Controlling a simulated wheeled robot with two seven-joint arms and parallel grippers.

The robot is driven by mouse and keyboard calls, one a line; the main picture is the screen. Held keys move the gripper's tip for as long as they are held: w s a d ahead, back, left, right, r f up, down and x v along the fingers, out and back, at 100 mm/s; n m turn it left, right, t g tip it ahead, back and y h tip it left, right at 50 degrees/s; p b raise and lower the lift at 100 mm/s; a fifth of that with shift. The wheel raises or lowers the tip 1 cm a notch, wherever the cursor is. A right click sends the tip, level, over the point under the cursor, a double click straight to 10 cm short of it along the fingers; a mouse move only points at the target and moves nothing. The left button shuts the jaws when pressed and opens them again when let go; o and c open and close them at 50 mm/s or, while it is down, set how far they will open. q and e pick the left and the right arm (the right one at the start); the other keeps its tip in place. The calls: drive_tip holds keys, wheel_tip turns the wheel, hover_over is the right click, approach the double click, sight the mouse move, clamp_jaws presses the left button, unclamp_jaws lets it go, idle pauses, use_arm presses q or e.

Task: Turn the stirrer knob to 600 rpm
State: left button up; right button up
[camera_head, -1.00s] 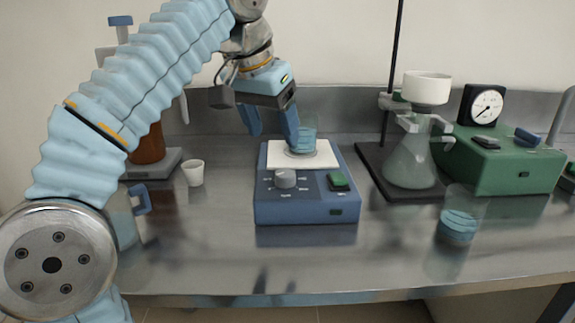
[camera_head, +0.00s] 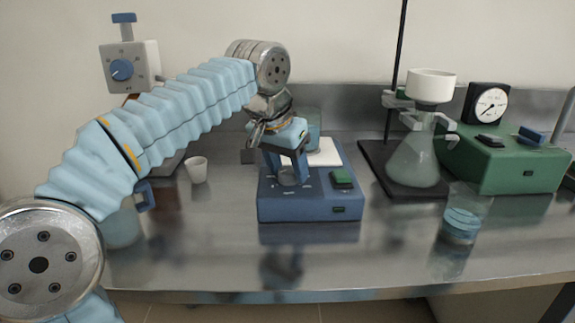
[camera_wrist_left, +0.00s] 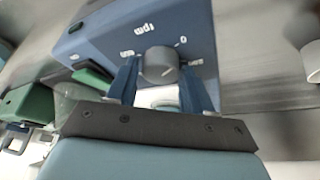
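The blue stirrer (camera_head: 310,208) stands on the steel bench in the head view, with a white top plate (camera_head: 328,153) and a green switch (camera_head: 342,178). Its grey knob (camera_head: 287,178) is on the sloped front panel and also shows in the left wrist view (camera_wrist_left: 159,64), near printed "rpm" and "0" marks. I cannot read the knob's setting. My left gripper (camera_head: 286,176) is open over the panel, one finger on each side of the knob. In the wrist view (camera_wrist_left: 157,78) narrow gaps show beside the knob. My right gripper is not in view.
A glass beaker (camera_head: 314,122) stands behind my gripper, at the stirrer's plate. A small white cup (camera_head: 197,169) is to the left. A filter flask (camera_head: 412,160), green pump (camera_head: 510,160) and beaker of blue liquid (camera_head: 463,215) are to the right.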

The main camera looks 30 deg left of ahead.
use_arm(q)
drive_tip(key=c, duration=0.7)
drive_tip(key=shift+m, duration=0.3)
drive_tip(key=m+h, duration=0.1)
drive_tip(key=m, duration=0.2)
drive_tip(key=shift+a+m+h, duration=0.1)
drive_tip(key=shift+m+h, duration=0.2)
drive_tip(key=m, duration=0.2)
drive_tip(key=m+g+h, duration=0.1)
drive_tip(key=m, duration=0.1)
drive_tip(key=shift+w+m+h, duration=0.1)
drive_tip(key=shift+m+h, duration=0.2)
drive_tip(key=m+g, duration=0.1)
drive_tip(key=m, duration=0.1)
drive_tip(key=m+g, duration=0.1)
drive_tip(key=m, duration=0.1)
drive_tip(key=shift+a+m+h, duration=0.1)
drive_tip(key=shift+m+h, duration=0.2)
drive_tip(key=shift+h, duration=0.1)
drive_tip(key=shift+m+g, duration=0.8)
drive_tip(key=shift+m, duration=1.4)
